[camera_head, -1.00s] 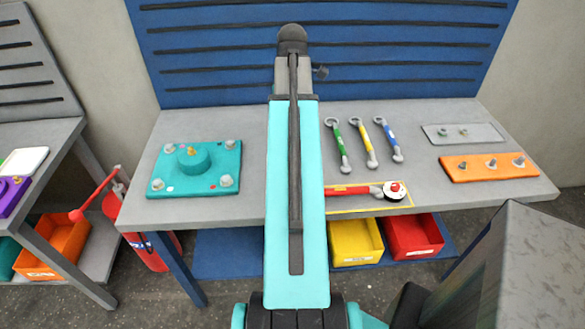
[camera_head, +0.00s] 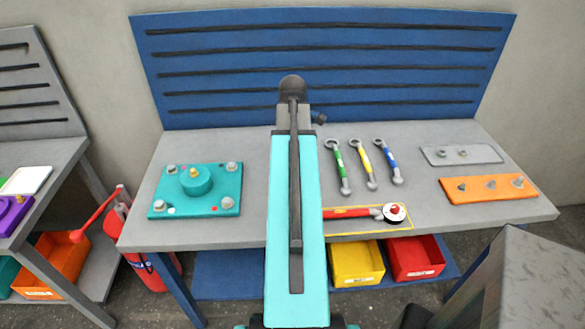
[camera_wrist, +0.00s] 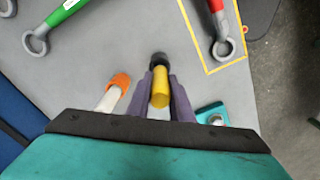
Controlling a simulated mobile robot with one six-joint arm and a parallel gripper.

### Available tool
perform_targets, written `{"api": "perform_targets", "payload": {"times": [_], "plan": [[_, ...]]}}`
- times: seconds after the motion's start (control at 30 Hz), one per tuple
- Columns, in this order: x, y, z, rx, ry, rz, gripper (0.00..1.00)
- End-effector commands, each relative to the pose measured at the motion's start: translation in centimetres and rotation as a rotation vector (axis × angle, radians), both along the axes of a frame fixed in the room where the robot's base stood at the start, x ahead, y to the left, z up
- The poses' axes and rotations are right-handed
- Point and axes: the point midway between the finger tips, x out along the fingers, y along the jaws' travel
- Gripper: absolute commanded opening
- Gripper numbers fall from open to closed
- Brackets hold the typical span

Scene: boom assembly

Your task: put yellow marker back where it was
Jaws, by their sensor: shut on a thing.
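My gripper (camera_wrist: 160,90) shows in the wrist view, shut on the yellow marker (camera_wrist: 160,92). The marker has a dark end (camera_wrist: 158,61) and sits between the two purple fingers. It appears to be over the grey workbench, but I cannot tell whether it touches the top. A white marker with an orange cap (camera_wrist: 116,90) lies to the left of the fingers in the wrist view. In the head view my arm hides the gripper and the yellow marker.
The workbench (camera_head: 255,150) carries a teal fixture (camera_head: 195,190), green, yellow and blue wrenches (camera_head: 367,163), a red-handled tool (camera_head: 350,212) inside a yellow outline, and grey (camera_head: 461,155) and orange (camera_head: 489,189) plates. A blue backboard (camera_head: 230,60) stands behind.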

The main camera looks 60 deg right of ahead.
Motion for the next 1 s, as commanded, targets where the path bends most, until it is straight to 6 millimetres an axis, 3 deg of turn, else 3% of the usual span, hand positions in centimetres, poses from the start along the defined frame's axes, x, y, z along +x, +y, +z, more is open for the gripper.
{"api": "perform_targets", "payload": {"times": [0.33, 0.73, 1.0], "plan": [[0.0, 0.0, -0.3, 0.001, 0.0, 0.0, 0.0], [-0.1, 0.0, -3.3, 0.001, 0.001, -0.001, 0.0], [-0.1, 0.0, -3.8, 0.0, 0.0, -0.001, 0.0]]}}
